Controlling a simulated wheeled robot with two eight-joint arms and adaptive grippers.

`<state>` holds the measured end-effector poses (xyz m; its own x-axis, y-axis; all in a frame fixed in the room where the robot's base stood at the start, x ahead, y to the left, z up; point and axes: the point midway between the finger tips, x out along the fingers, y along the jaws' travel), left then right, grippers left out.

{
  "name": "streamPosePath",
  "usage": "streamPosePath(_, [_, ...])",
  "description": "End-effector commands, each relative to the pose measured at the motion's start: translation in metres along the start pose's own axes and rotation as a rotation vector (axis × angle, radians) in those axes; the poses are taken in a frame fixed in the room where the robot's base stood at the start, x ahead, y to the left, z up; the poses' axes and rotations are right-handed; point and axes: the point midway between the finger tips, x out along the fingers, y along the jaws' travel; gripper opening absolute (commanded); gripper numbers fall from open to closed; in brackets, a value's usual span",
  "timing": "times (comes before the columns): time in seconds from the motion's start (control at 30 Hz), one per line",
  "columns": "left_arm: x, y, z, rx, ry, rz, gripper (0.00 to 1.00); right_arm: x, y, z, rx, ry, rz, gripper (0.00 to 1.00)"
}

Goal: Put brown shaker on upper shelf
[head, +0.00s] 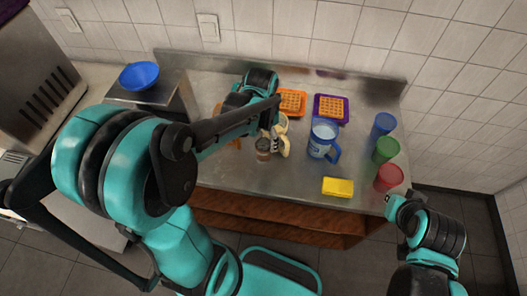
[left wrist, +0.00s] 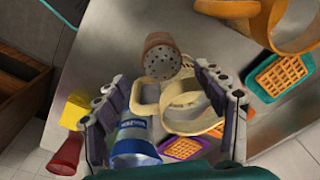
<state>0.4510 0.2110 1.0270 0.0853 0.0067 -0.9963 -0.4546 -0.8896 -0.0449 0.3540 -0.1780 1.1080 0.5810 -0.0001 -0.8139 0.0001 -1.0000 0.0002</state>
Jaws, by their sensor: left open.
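The brown shaker (head: 263,149) stands on the metal counter, near its front edge. In the left wrist view the shaker (left wrist: 160,58) shows its grey perforated top, just beyond the fingertips. My left gripper (left wrist: 163,92) is open, with its fingers apart and nothing held between them. In the head view my left gripper (head: 274,136) is beside the shaker, partly hidden by my arm. Wooden shelving (head: 280,215) runs under the counter; it also shows in the left wrist view (left wrist: 22,75). My right gripper (head: 390,200) is off the counter's right front corner; its jaw state is unclear.
A cream jug (left wrist: 180,105) is close behind the shaker. A blue-and-white pitcher (head: 322,140), a yellow block (head: 338,187) and blue, green and red cups (head: 388,177) stand to the right. Waffles on orange and purple plates (head: 331,108) lie behind. The front middle is clear.

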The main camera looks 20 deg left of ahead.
Motion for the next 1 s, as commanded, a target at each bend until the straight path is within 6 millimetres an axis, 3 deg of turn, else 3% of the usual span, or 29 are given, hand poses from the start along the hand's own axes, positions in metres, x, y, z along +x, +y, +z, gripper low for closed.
streamPosePath(0.1, [0.022, -0.007, -0.004, 0.047, -0.045, 0.029, 0.71, 0.003, 0.0, 0.002, 0.0, 0.0, 0.0, 0.0])
streamPosePath(0.37, [0.045, -0.009, -0.004, 0.078, -0.074, 0.049, 0.71, 0.007, 0.0, 0.005, 0.0, 0.0, 0.0, 0.0])
streamPosePath(0.8, [0.104, -0.002, 0.004, 0.077, -0.072, 0.048, 0.71, 0.025, 0.0, 0.018, 0.0, 0.0, 0.0, 0.0])
streamPosePath(1.0, [0.111, -0.002, 0.005, 0.076, -0.072, 0.048, 0.71, 0.025, 0.0, 0.018, 0.0, 0.0, 0.0, 0.0])
